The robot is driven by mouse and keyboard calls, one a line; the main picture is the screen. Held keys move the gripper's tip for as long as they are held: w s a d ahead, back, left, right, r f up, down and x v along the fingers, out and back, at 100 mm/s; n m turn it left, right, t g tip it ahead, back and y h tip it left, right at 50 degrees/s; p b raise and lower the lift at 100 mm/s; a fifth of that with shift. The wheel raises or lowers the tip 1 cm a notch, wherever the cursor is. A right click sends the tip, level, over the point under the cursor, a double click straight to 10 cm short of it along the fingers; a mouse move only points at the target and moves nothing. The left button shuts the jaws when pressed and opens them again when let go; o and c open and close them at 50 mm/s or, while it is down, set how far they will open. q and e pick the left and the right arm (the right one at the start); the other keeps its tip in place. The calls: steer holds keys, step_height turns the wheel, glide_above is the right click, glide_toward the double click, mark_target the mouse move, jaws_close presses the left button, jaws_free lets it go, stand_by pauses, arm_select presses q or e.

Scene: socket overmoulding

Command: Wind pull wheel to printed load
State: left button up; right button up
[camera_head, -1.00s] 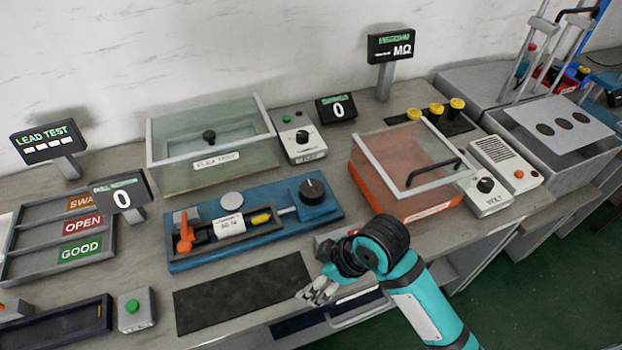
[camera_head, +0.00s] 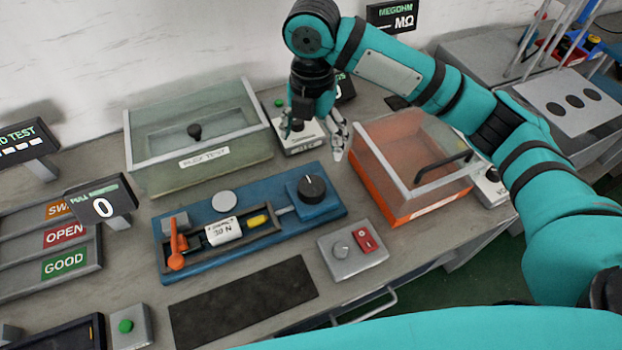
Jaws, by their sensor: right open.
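The pull wheel, a black knob (camera_head: 312,189), sits at the right end of the blue pull fixture (camera_head: 270,250). A white label (camera_head: 224,231) on the fixture carries a printed load that looks like 30 N. An orange toggle lever (camera_head: 177,246) stands at the fixture's left end, and a yellow piece (camera_head: 258,220) lies right of the label. The pull readout (camera_head: 102,207) shows 0. My right gripper (camera_head: 315,140) is open and empty, pointing down above and behind the wheel, apart from it. My left gripper is not in view.
A green-tinted box (camera_head: 195,175) stands behind the fixture. An orange clear-lidded box (camera_head: 410,205) stands right of the wheel. A grey switch box (camera_head: 352,250) with a red rocker and a dark mat (camera_head: 243,302) lie in front. Sorting trays (camera_head: 55,291) are at left.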

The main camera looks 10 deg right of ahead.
mark_target(312, 185)
step_height(312, 185, down, 16)
steer(key=shift+r+p, duration=0.2)
steer(key=shift+p, duration=0.45)
steer(key=c, duration=1.2)
steer(key=shift+r, duration=0.1)
